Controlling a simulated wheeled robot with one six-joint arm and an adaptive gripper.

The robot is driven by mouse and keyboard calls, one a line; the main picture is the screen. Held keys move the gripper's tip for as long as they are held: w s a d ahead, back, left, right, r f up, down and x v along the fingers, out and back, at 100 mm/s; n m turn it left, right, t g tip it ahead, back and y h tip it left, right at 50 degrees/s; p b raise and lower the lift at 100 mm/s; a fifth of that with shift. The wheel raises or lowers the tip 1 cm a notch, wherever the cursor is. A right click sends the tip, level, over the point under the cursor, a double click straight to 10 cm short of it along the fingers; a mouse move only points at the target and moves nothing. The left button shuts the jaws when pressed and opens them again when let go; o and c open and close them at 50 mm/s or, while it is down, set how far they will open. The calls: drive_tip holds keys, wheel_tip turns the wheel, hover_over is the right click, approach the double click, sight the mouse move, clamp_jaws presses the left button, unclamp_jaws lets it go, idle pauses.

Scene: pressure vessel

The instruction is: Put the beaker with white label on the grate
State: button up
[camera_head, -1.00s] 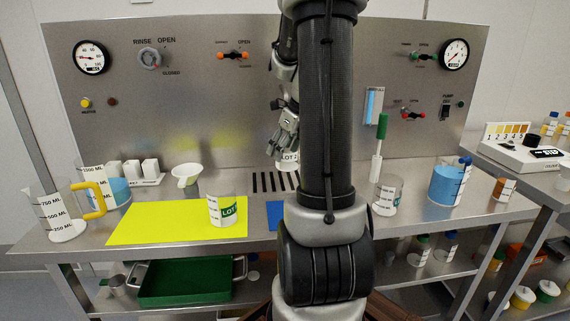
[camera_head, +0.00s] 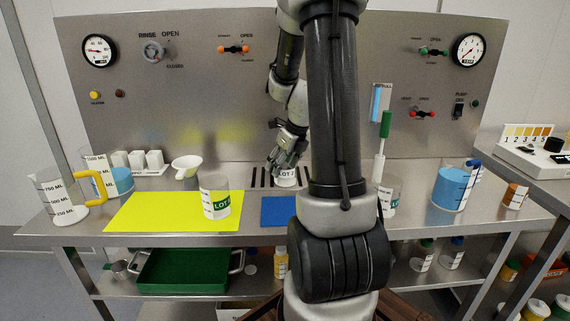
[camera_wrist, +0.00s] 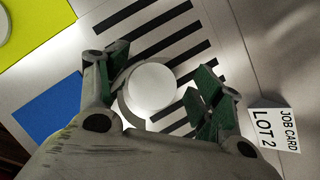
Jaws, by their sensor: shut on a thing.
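In the wrist view the beaker (camera_wrist: 151,87) is seen from above as a round pale shape between the two green-padded fingers (camera_wrist: 150,90). The grate (camera_head: 263,178) is a set of black slots in the bench top; its slots also show around the beaker in the wrist view (camera_wrist: 150,28). The beaker is over the grate at about bench height; I cannot tell whether its base touches.
A green-label beaker (camera_head: 215,198) stands on the yellow mat (camera_head: 150,213). A blue mat (camera_head: 277,211) lies in front of the grate. A white funnel (camera_head: 186,165) stands to the left. A "JOB CARD LOT 2" card (camera_wrist: 275,128) shows right in the wrist view. The steel panel (camera_head: 200,110) rises behind.

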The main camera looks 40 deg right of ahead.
drive_tip(key=o, duration=1.1)
drive_tip(key=shift+f, duration=0.1)
drive_tip(key=a+v, duration=0.1)
drive_tip(key=v, duration=1.1)
drive_tip(key=shift+s+a+r+n+h, duration=0.1)
drive_tip(key=shift+s+a+r+n, duration=0.65)
drive_tip(key=shift+s+a+n, duration=3.45)
drive_tip(key=shift+s+a+r+n+h, duration=0.1)
drive_tip(key=shift+s+a+r+n, duration=0.8)
drive_tip(key=shift+n, duration=6.35)
drive_tip(key=shift+s+a+r+n+h, duration=0.1)
drive_tip(key=shift+s+a+r+n, duration=0.5)
drive_tip(key=shift+s+a+n, duration=3.65)
drive_tip(key=w+d+n, duration=0.3)
drive_tip(key=shift+d, duration=0.15)
